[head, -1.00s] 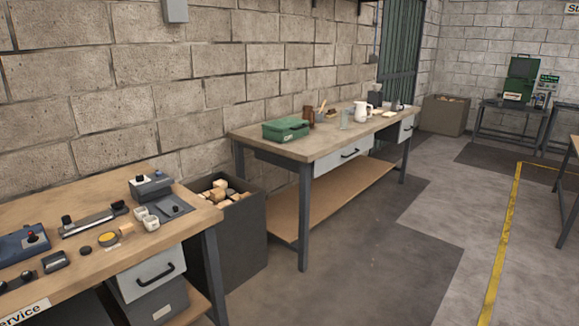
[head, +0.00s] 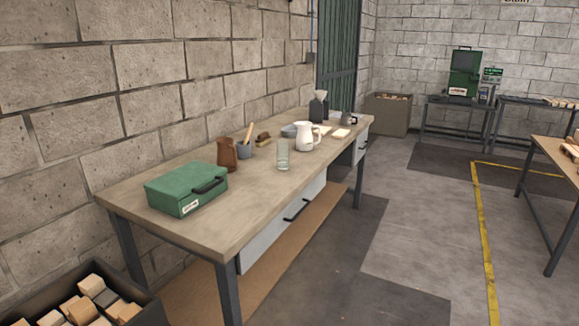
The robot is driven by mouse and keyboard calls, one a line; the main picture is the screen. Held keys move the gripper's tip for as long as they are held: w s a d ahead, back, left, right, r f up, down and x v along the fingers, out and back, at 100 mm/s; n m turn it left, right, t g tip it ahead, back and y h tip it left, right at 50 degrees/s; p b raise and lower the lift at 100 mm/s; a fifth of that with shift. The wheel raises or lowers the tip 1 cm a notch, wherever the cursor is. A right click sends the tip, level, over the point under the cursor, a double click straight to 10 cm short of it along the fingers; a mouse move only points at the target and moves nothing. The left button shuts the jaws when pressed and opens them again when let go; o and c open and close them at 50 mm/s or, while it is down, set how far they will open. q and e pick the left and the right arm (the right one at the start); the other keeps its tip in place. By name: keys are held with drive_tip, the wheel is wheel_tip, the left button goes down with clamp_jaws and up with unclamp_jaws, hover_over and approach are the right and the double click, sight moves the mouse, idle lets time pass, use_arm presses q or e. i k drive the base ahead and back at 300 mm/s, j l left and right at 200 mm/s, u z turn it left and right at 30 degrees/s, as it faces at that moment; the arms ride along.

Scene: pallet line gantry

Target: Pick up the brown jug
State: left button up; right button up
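The brown jug (head: 227,154) stands upright on the wooden workbench (head: 225,215), toward its wall side. It is just behind and right of a green case (head: 187,188) with a dark handle. A grey cup (head: 245,149) holding a wooden-handled tool stands close on its right. Neither of my grippers is in the head view.
A clear glass (head: 283,155), a white pitcher (head: 305,136) and a dark container (head: 318,107) stand further along the bench. A bin of wood blocks (head: 90,302) is at the lower left. The floor (head: 400,250) right of the bench is clear.

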sight(227, 153)
drive_tip(key=i, duration=0.4)
drive_tip(key=i+l+u, duration=0.3)
drive_tip(key=i+l, duration=0.2)
